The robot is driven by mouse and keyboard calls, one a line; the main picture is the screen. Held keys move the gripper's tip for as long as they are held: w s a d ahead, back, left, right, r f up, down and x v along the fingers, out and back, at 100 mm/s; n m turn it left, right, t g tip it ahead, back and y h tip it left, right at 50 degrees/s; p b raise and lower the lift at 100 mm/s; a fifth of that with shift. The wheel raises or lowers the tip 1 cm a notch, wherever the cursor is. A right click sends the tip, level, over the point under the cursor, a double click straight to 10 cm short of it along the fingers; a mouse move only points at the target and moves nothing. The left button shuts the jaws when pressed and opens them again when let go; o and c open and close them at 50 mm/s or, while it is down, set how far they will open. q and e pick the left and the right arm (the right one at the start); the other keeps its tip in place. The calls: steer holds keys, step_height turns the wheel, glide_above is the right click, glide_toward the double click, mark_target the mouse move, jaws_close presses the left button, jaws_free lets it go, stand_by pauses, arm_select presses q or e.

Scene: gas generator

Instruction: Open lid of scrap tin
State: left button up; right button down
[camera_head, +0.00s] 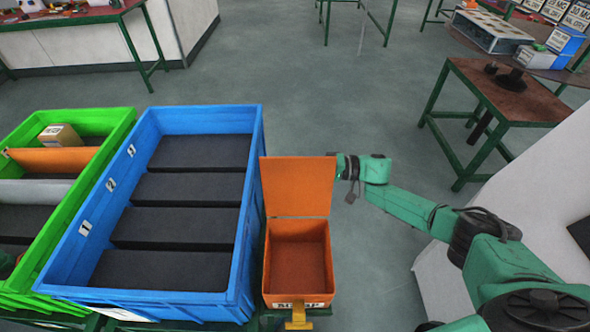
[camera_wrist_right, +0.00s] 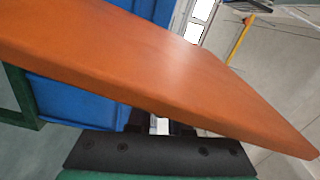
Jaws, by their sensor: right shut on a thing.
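The orange scrap tin (camera_head: 267,265) stands in front of me, to the right of the blue crate. Its lid (camera_head: 297,187) is raised and stands about upright at the tin's far edge, so the tin's inside shows and looks empty. My right gripper (camera_head: 338,166) is at the lid's upper right edge, shut on it. In the right wrist view the orange lid (camera_wrist_right: 165,70) crosses the picture close up, above a black gripper part (camera_wrist_right: 155,155). The fingertips are mostly hidden by the lid. My left gripper is not in view.
A blue crate (camera_head: 255,200) with dark padded compartments stands left of the tin. A green crate (camera_head: 125,125) with a box is further left. A yellow latch (camera_head: 298,317) is at the tin's front. A brown table (camera_head: 495,85) stands back right.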

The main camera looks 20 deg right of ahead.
steer(key=shift+w+d+f+m+b, duration=0.1)
steer(key=shift+w+f+m+b, duration=0.5)
steer(key=shift+m, duration=0.2)
steer(key=shift+f, duration=0.1)
steer(key=c, duration=0.9)
jaws_free()
steer(key=b+v, duration=0.4)
steer(key=v, duration=1)
steer(key=shift+d+b, duration=0.3)
steer(key=shift+b, duration=0.1)
